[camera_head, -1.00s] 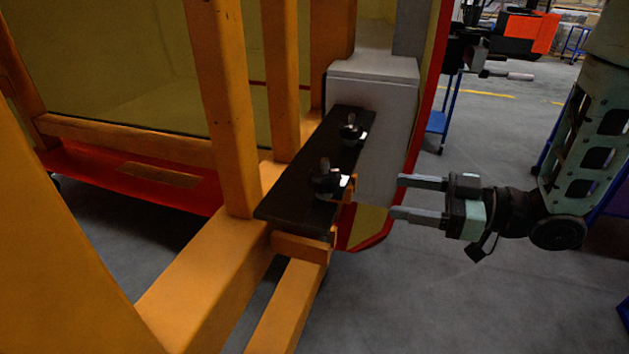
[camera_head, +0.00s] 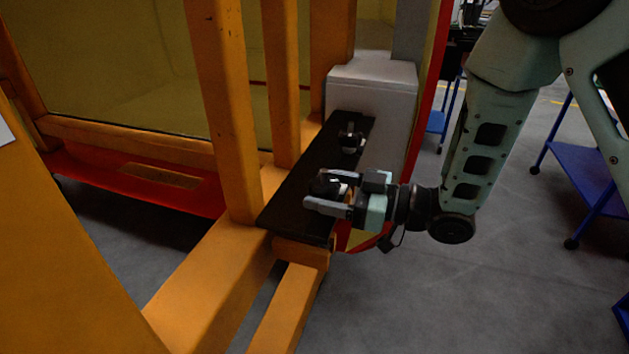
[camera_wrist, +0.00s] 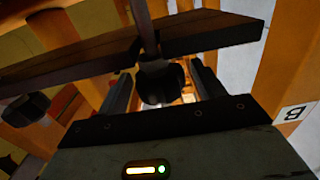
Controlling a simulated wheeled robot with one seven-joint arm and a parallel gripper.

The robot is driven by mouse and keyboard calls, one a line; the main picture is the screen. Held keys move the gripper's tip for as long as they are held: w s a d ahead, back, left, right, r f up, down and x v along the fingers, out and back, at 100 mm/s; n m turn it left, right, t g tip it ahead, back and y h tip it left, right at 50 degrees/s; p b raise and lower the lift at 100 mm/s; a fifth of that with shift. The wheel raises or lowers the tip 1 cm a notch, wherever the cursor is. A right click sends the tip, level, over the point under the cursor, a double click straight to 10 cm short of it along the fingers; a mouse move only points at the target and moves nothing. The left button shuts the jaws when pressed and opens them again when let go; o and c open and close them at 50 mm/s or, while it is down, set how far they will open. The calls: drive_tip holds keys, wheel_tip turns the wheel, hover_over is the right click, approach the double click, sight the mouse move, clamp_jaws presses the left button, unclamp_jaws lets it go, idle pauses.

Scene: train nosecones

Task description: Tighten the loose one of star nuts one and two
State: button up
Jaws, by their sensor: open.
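Two dark star nuts sit on a black plate (camera_head: 285,206) fixed to the orange frame. The nearer star nut (camera_head: 327,185) is between the fingers of my gripper (camera_head: 322,192). The farther star nut (camera_head: 351,140) stands free near the plate's far end. In the wrist view one star nut (camera_wrist: 160,82) is centred between the two open fingers of my gripper (camera_wrist: 162,92), with a stud rising from it. The other star nut (camera_wrist: 26,108) shows at the left. The fingers are open; I cannot tell whether either touches the nut. Which nut is loose does not show.
Orange posts (camera_head: 222,110) rise close to the left of the plate. A grey block (camera_head: 372,95) stands behind it. A blue cart (camera_head: 585,175) is at the right. The grey floor (camera_head: 480,290) at front right is clear.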

drive_tip(key=shift+x, duration=1.25)
drive_tip(key=c, duration=1)
